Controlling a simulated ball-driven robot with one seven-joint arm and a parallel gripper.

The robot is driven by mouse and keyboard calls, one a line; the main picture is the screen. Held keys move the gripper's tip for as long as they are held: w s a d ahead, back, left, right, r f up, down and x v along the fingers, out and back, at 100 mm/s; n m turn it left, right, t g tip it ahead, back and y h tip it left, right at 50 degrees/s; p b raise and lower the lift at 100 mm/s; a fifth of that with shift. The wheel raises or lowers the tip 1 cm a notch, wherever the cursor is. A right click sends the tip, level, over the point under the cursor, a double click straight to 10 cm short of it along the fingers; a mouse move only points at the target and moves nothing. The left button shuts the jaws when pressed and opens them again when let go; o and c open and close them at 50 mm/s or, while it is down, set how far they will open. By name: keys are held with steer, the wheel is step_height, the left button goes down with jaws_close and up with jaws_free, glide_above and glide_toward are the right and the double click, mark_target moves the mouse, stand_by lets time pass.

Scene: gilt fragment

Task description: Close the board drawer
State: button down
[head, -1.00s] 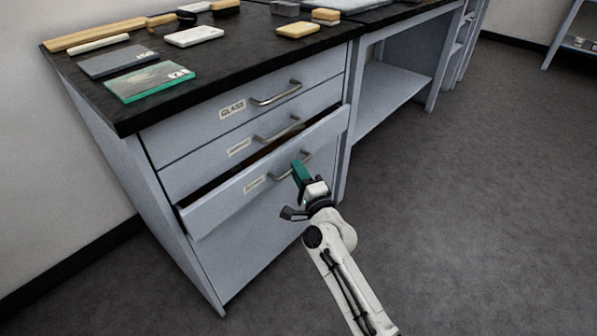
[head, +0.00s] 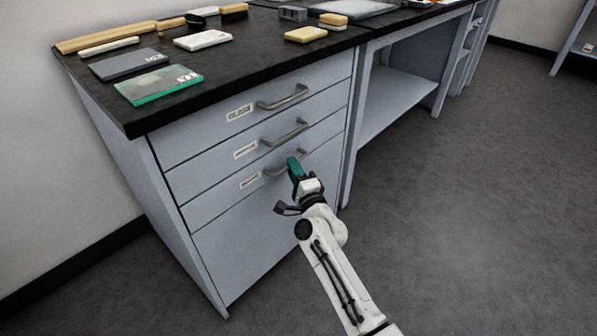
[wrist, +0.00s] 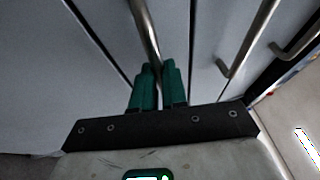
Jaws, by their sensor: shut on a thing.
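The board drawer is the lowest of the three labelled drawers; its grey front (head: 225,199) sits flush with the drawers above, with no open gap showing in the head view. Its label is too small to read. Its metal handle (head: 270,172) runs up to my gripper (head: 293,166), which is shut on it. In the wrist view, my gripper's green fingers (wrist: 159,68) close around the handle bar (wrist: 143,28). The finger contact is partly hidden in the head view.
Above are a middle drawer with its handle (head: 285,135) and a top drawer labelled GLASS (head: 239,112). The black worktop (head: 240,75) carries glass plates, pale slabs and wooden pieces. An open-shelved bench (head: 395,90) stands to the right. The floor (head: 460,220) at right is clear.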

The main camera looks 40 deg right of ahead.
steer(key=shift+w+a, duration=0.1)
steer(key=shift+w, duration=0.05)
steer(key=c, duration=1.2)
jaws_free()
steer(key=shift+o, duration=0.2)
steer(key=p+v, duration=0.1)
steer(key=v, duration=0.9)
steer(key=shift+s, duration=0.3)
steer(key=shift+f, duration=0.1)
